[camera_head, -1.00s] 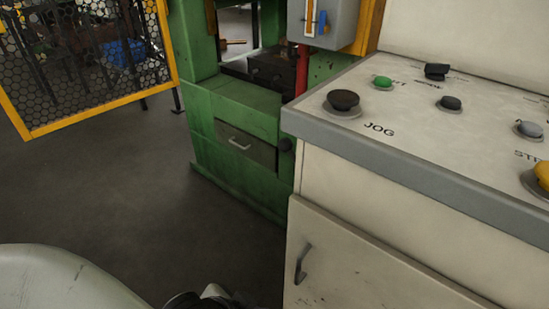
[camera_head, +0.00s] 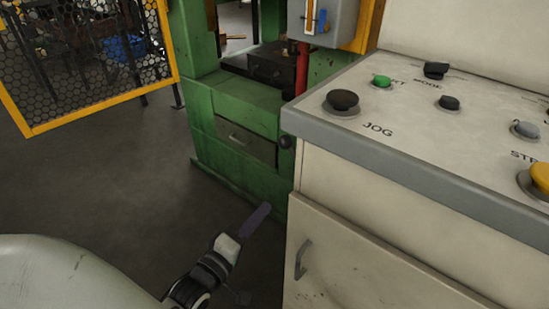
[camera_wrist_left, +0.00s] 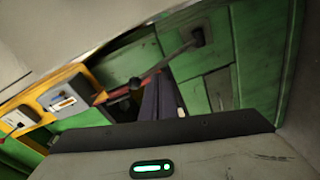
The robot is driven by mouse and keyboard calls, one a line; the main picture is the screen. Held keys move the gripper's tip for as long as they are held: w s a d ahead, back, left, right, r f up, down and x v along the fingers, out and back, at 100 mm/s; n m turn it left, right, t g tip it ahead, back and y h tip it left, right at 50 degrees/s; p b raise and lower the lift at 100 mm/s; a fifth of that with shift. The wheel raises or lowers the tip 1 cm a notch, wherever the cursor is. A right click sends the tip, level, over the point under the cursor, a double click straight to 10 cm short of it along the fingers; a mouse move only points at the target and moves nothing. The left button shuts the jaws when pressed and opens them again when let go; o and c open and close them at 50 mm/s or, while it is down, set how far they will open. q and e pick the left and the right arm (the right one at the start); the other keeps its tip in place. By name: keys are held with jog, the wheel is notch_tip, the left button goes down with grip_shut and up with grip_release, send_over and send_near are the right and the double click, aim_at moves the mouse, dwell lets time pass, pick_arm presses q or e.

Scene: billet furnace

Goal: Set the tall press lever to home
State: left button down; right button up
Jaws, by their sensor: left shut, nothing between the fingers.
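The lever shows in the left wrist view as a dark rod (camera_wrist_left: 168,62) on a mount on the green press, ending in a black ball knob (camera_wrist_left: 134,83). In the head view only a dark ball knob (camera_head: 286,142) shows, beside the console's left edge; the rod cannot be made out there. My left gripper (camera_head: 262,210) is low in front of the press, below and left of the knob, with its fingers together and empty. In the wrist view its dark fingers (camera_wrist_left: 163,85) point toward the rod, and I cannot tell whether they touch it. My right gripper is out of view.
The white console (camera_head: 440,120) with several knobs stands close on the right. The green press (camera_head: 205,110) has a drawer front (camera_head: 245,143) and a red upright bar (camera_head: 301,70). A yellow-framed mesh guard (camera_head: 90,70) is at upper left. The floor left of the press is clear.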

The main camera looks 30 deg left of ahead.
pick_arm(q)
jog(key=a+r+n+t, duration=0.1)
jog(key=s+a+r+n+t, duration=0.1)
jog(key=r+n+t+y, duration=0.1)
jog(key=n, duration=0.1)
jog(key=shift+s+a+r, duration=0.2)
jog(key=shift+s+a, duration=0.15)
jog(key=shift+a, duration=0.05)
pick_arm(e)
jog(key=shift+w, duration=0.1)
pick_arm(q)
jog(key=b+x, duration=0.2)
jog(key=x, duration=1.2)
jog(key=shift+r, duration=0.15)
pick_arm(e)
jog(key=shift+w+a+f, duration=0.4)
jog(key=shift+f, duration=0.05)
